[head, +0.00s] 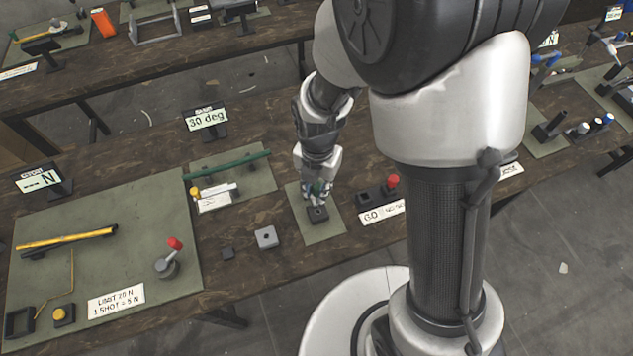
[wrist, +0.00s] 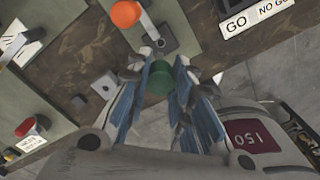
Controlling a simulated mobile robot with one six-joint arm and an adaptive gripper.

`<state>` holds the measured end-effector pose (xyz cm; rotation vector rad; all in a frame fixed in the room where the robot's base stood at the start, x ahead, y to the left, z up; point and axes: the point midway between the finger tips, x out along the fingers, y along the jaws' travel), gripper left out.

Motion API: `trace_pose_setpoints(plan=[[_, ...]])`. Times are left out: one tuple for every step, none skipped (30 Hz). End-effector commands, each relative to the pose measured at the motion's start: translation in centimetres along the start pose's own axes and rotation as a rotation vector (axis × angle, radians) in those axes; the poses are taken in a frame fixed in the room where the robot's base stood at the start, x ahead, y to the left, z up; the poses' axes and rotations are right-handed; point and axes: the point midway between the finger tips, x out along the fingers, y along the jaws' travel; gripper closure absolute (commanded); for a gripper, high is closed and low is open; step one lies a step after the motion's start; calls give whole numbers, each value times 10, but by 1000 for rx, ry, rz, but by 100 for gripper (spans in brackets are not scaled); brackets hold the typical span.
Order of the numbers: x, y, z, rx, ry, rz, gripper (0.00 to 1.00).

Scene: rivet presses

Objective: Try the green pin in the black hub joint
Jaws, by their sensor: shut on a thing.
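My gripper (head: 317,194) is low over a small green-grey mat (head: 333,228) in the head view. Its blue-padded fingers (wrist: 160,88) are shut on the green pin (wrist: 159,77), whose round green head shows between them in the wrist view. A bit of the pin's green (head: 319,187) shows in the head view. The black hub joint (head: 318,214) is on the mat just in front of the gripper; its dark block with a hole (wrist: 160,41) shows ahead of the fingers in the wrist view. The pin's lower end is hidden, so I cannot tell whether it touches the hub.
An orange round cap (wrist: 126,13) is beside the hub in the wrist view. A grey block with a hole (head: 266,237) and a small black block (head: 227,253) lie left. Dark gauge blocks (head: 370,198) with a GO sign (head: 384,212) stand right.

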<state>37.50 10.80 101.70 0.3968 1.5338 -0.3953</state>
Motion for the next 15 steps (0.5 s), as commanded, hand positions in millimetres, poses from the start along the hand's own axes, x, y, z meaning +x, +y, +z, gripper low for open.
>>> trace_pose_setpoints(plan=[[0, 0, 0, 0, 0, 0, 100], [0, 0, 0, 0, 0, 0, 100], [0, 0, 0, 0, 0, 0, 100], [0, 0, 0, 0, 0, 0, 100], [0, 0, 0, 0, 0, 0, 100], [0, 0, 0, 0, 0, 0, 100], [1, 0, 0, 0, 0, 0, 100], [2, 0, 0, 0, 0, 0, 100], [4, 0, 0, 0, 0, 0, 100], [5, 0, 0, 0, 0, 0, 100], [7, 0, 0, 0, 0, 0, 100], [9, 0, 0, 0, 0, 0, 100], [11, 0, 0, 0, 0, 0, 100], [14, 0, 0, 0, 0, 0, 100], [17, 0, 0, 0, 0, 0, 100]])
